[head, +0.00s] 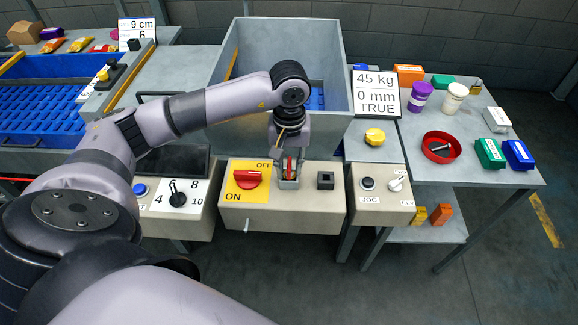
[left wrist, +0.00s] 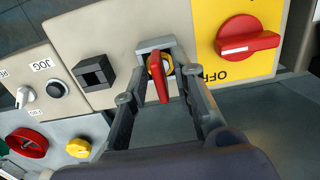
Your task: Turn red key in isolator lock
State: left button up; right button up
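The red key (left wrist: 159,78) stands in the yellow ring of the isolator lock (left wrist: 168,62) on the beige control panel (head: 311,216). In the head view the key (head: 290,167) shows between the fingers of my left gripper (head: 288,174), which reaches down over the lock from above. In the left wrist view the two fingers of this gripper (left wrist: 158,84) stand apart on either side of the key, and gaps show beside it. Whether a fingertip touches the key is hard to tell. My right gripper is not in view.
A red rotary switch (head: 247,178) on a yellow ON/OFF plate sits close left of the lock. A black square socket (head: 325,180) is close right. A panel with a JOG button (head: 368,183) stands further right. A grey bin (head: 283,62) rises behind.

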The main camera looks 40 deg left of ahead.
pick_arm(q)
grip_shut()
jog(key=shift+f+n+b, duration=0.1)
jog(key=shift+n+b, duration=0.25)
jog(key=shift+n, duration=1.45)
